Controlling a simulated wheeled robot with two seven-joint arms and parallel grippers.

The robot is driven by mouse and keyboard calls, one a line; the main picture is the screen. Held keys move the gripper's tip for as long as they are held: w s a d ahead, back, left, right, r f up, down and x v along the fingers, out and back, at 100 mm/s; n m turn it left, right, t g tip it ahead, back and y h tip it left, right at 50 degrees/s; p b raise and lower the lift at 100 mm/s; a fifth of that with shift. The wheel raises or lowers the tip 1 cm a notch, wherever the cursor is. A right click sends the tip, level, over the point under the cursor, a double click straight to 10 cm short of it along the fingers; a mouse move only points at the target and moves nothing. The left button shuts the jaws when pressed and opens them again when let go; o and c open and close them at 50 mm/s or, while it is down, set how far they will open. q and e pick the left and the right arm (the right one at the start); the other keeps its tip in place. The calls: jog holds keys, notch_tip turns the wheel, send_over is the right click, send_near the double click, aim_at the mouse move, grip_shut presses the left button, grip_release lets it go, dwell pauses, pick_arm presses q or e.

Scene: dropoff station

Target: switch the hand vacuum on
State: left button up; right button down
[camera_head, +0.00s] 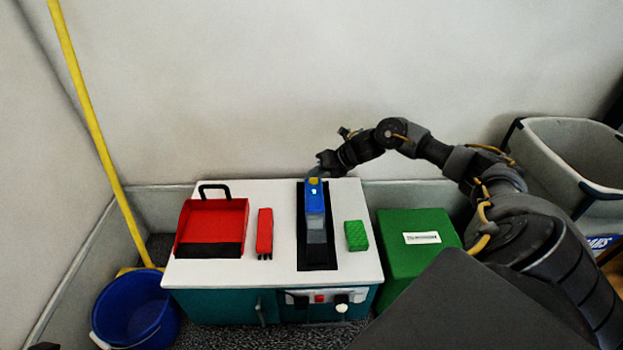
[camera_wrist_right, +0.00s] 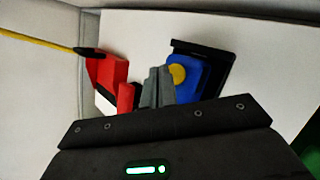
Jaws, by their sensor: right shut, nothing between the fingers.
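The hand vacuum (camera_head: 314,205) is blue at its far end and grey towards me. It lies on a black strip on the white worktop, with a yellow round button (camera_head: 314,181) at its far end. In the right wrist view its blue body (camera_wrist_right: 208,80) and the yellow button (camera_wrist_right: 177,73) show close by. My right gripper (camera_head: 317,169) is shut and empty at the vacuum's far end. Its grey fingers (camera_wrist_right: 158,86) appear right beside the button; I cannot tell whether they touch.
A red dustpan (camera_head: 213,220), a red brush (camera_head: 265,231) and a green sponge (camera_head: 356,235) lie on the worktop (camera_head: 280,272). A green box (camera_head: 415,265) stands to its right. A blue bucket (camera_head: 133,310) and a yellow pole (camera_head: 95,125) are at left.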

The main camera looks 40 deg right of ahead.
aim_at(317, 181)
notch_tip(317, 181, up, 6)
jog(key=p, duration=0.4)
jog(key=shift+p, duration=0.3)
jog(key=shift+f, duration=0.1)
